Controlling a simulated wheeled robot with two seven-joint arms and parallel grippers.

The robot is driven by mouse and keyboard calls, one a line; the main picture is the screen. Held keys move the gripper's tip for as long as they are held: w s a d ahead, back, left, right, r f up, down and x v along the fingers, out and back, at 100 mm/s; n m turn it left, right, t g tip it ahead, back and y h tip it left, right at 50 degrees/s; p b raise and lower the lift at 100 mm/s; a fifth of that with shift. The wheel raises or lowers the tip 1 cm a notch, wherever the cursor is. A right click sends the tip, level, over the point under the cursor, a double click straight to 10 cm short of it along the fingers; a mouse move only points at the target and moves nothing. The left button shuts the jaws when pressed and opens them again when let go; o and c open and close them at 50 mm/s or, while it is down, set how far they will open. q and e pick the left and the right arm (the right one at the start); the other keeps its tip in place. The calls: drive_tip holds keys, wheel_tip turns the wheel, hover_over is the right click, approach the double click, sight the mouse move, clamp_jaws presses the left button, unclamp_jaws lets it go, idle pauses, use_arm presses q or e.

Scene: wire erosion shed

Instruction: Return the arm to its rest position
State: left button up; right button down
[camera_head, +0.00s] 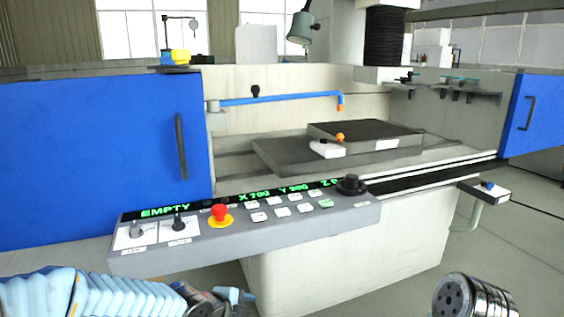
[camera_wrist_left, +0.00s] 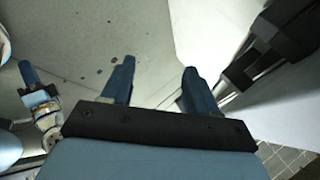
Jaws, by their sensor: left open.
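My left arm comes in along the bottom left of the head view, in a light blue ribbed sleeve. My left gripper (camera_head: 236,296) shows partly at the bottom edge, in front of and below the control panel (camera_head: 290,230). In the left wrist view its two blue fingers (camera_wrist_left: 158,82) stand apart with nothing between them. Behind them are a pale speckled floor and a white surface, and the fingers touch nothing that I can see. A metal cylinder end, which may be part of my right arm, shows at the bottom right of the head view. No right gripper can be made out there.
The panel has a red stop button (camera_head: 219,212), a black knob (camera_head: 351,184) and a green display reading "EMPTY". Behind it is the machine's work area with a dark block (camera_head: 365,133). A blue door (camera_head: 90,155) stands left. A small shelf (camera_head: 485,190) juts out right.

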use_arm(q)
drive_tip(key=s+f+n+g, duration=0.2)
drive_tip(key=s+f+n, duration=0.4)
drive_tip(key=f, duration=0.4)
drive_tip(key=s+a+f+n+g, duration=0.1)
drive_tip(key=s+f+n+g, duration=0.1)
drive_tip(key=s+f+n, duration=0.5)
drive_tip(key=s+a+f+n+g, duration=0.1)
drive_tip(key=s+f+n+g, duration=0.1)
drive_tip(key=s+f+n, duration=0.5)
wheel_tip(320, 180, down, 6)
drive_tip(key=shift+s+a+f+n+g+y, duration=0.15)
drive_tip(key=shift+f+n+g+y, duration=0.2)
drive_tip(key=shift+n, duration=0.65)
drive_tip(key=shift+r, duration=0.1)
